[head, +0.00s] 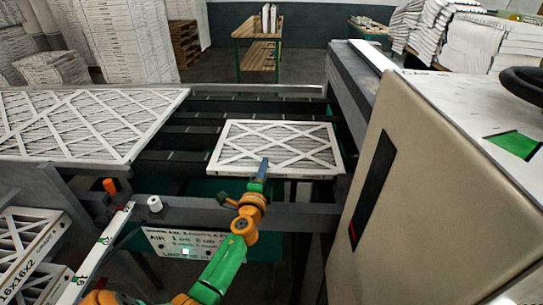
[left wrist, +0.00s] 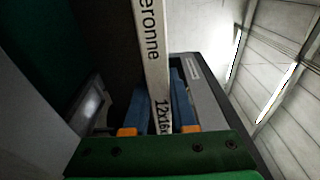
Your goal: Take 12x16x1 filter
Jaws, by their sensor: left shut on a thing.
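A white-framed pleated filter with a criss-cross face (head: 277,146) lies on the dark conveyor, right of centre in the head view. My left gripper (head: 263,170) reaches its near edge from below and is shut on it. In the left wrist view the filter's white edge (left wrist: 152,55) stands between the blue fingers (left wrist: 160,108), with print reading "12x16" partly cut off. My right gripper is not in view.
Larger filters (head: 75,120) lie left on the conveyor. Filters marked 16x16x2 (head: 22,262) sit lower left. A beige machine housing (head: 440,190) blocks the right. A conveyor side rail (head: 190,212) runs in front. A wooden-topped table (head: 259,58) stands behind.

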